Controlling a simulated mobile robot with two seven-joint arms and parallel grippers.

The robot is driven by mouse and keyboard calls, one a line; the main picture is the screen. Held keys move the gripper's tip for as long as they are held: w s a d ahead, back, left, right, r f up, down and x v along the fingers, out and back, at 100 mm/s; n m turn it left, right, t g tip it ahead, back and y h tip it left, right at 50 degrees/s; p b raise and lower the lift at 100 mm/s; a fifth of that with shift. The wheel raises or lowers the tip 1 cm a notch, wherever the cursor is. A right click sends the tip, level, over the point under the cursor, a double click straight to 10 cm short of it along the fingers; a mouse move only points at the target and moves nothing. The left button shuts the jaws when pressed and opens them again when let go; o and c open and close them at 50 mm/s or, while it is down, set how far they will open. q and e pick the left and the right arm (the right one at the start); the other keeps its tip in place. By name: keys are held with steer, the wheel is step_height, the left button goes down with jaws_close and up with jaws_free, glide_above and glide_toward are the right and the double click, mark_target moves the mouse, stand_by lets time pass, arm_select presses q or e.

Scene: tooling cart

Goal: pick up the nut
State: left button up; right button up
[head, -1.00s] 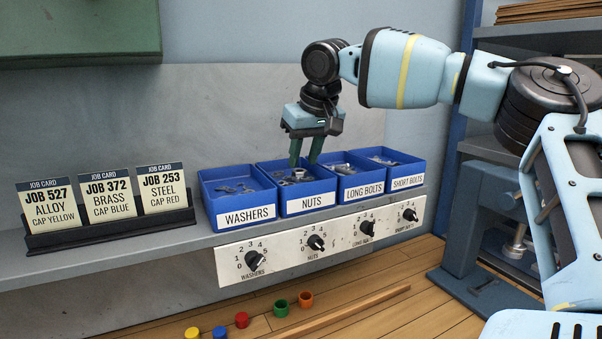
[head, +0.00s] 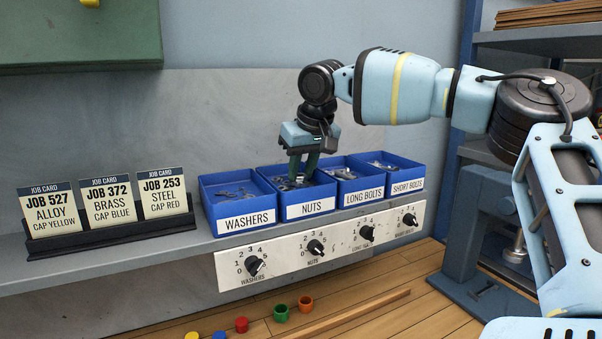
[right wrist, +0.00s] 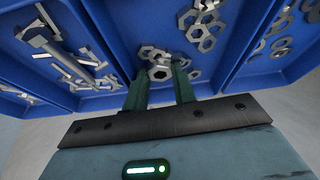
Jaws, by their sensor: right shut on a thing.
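The nuts bin (head: 308,211) is a blue box labelled NUTS, with several loose grey hex nuts inside. My right gripper (head: 302,177) points straight down into this bin, its fingertips low among the nuts. In the right wrist view, the two green fingers (right wrist: 161,82) are shut on a grey nut (right wrist: 160,73) between their tips. Other nuts (right wrist: 203,22) lie close to it in the bin. From the head, the bin's front wall and the fingers hide the held nut. My left gripper is out of view.
The washers bin (head: 246,222) stands to the left of the nuts bin; the long bolts bin (head: 363,194) and short bolts bin (head: 407,185) stand to the right. A dial panel (head: 337,251) is below. Job cards (head: 107,204) stand left on the shelf.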

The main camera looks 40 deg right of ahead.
mark_target(301, 176)
steer(key=shift+r, duration=0.45)
step_height(301, 176, up, 3)
steer(key=shift+f+b, duration=0.2)
steer(key=shift+b, duration=0.2)
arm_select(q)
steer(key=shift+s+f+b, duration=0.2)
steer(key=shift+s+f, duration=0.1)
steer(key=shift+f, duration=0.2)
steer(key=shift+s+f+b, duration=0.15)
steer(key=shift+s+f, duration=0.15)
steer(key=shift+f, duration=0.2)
arm_select(e)
steer(key=s+a+r, duration=0.1)
steer(key=s+a, duration=0.9)
steer(key=s, duration=0.2)
steer(key=shift+s+r, duration=0.2)
steer(key=shift+s, duration=0.15)
steer(key=shift+w, duration=0.1)
